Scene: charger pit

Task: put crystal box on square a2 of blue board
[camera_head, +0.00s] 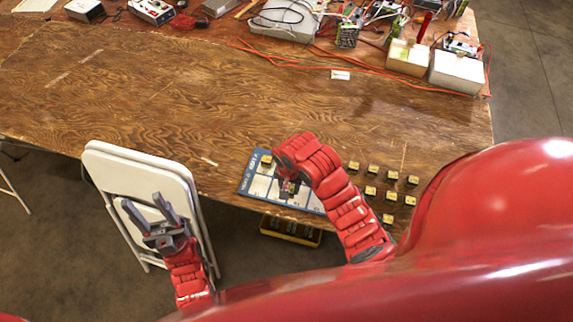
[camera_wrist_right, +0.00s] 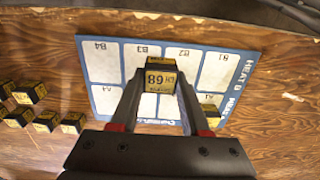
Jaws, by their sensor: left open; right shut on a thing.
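My right gripper (camera_head: 289,190) is shut on a small black-and-yellow crystal box (camera_wrist_right: 161,79). It holds the box over the blue board (camera_head: 246,184), which has white labelled squares. In the right wrist view the board (camera_wrist_right: 97,118) shows B-row labels along its top, and the box covers its middle. My gripper fingers (camera_wrist_right: 158,88) hide part of the lower row. I cannot tell whether the box touches the board. Another similar box (camera_wrist_right: 211,103) sits on a lower-row end square; it also shows in the head view (camera_head: 266,161). My left gripper (camera_head: 145,203) is open and empty.
Several similar boxes (camera_head: 371,191) stand on the wooden table (camera_head: 200,95) right of the board. A white folding chair (camera_head: 140,172) stands at the near edge by my left gripper. A yellow-black case (camera_head: 290,231) lies below the edge. Electronics and orange cables fill the far side.

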